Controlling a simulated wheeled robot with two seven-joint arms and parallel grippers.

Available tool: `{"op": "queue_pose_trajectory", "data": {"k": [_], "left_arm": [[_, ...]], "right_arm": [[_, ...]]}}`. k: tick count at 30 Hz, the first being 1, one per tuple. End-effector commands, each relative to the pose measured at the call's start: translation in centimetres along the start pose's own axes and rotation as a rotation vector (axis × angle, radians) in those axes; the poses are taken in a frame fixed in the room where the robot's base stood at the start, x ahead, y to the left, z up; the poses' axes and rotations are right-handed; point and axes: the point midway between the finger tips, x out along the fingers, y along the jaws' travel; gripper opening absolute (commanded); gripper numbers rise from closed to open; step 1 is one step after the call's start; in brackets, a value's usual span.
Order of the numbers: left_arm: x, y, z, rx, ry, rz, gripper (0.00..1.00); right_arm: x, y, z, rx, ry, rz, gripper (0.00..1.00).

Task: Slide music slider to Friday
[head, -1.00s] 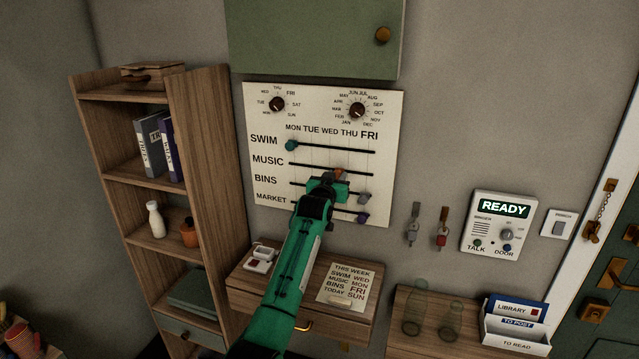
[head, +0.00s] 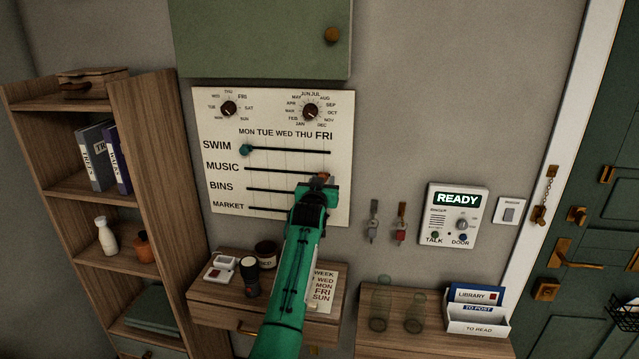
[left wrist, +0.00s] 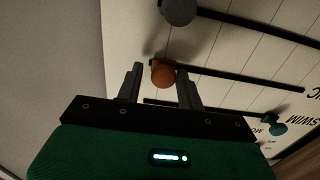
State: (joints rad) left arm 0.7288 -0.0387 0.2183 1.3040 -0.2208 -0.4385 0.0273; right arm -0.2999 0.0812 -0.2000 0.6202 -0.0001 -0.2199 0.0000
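The slider board (head: 222,130) hangs on the wall, with rows SWIM, MUSIC, BINS and MARKET under MON to FRI. The orange music knob (head: 324,176) is at the right end of its track, under FRI. In the left wrist view the orange knob (left wrist: 162,73) sits at the left end of its track. My left gripper (head: 319,186) is at the knob, its fingers standing apart on either side of it, with a visible gap. It hides the right ends of the lower rows in the head view. My right gripper is not in view.
The teal swim knob (head: 246,150) is at MON. A grey knob (left wrist: 178,10) is close by in the wrist view. Two dials sit above, under a green cabinet (head: 262,40). Keys (head: 400,222) hang to the right. A small wooden shelf with a jar (head: 266,255) is below.

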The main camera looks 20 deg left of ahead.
Motion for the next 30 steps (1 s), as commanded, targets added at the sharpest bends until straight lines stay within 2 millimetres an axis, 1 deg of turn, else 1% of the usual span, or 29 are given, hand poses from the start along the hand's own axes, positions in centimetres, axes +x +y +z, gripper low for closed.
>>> {"op": "queue_pose_trajectory", "data": {"k": [10,14,17,20,30], "left_arm": [[-0.1,-0.1,0.0,0.001,0.0,-0.002,0.48],[-0.6,-0.1,0.2,0.001,0.0,-0.002,0.48],[-1.6,-0.1,0.3,0.001,0.001,-0.002,0.48],[-3.0,-0.1,0.4,0.001,0.001,-0.001,0.48],[-8.7,0.1,0.3,0.0,0.002,0.0,0.48]], "right_arm": [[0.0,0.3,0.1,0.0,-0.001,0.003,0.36],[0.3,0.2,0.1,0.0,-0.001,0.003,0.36],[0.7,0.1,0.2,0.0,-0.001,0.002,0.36],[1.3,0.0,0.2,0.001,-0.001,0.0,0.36],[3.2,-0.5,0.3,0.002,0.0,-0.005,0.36]]}}
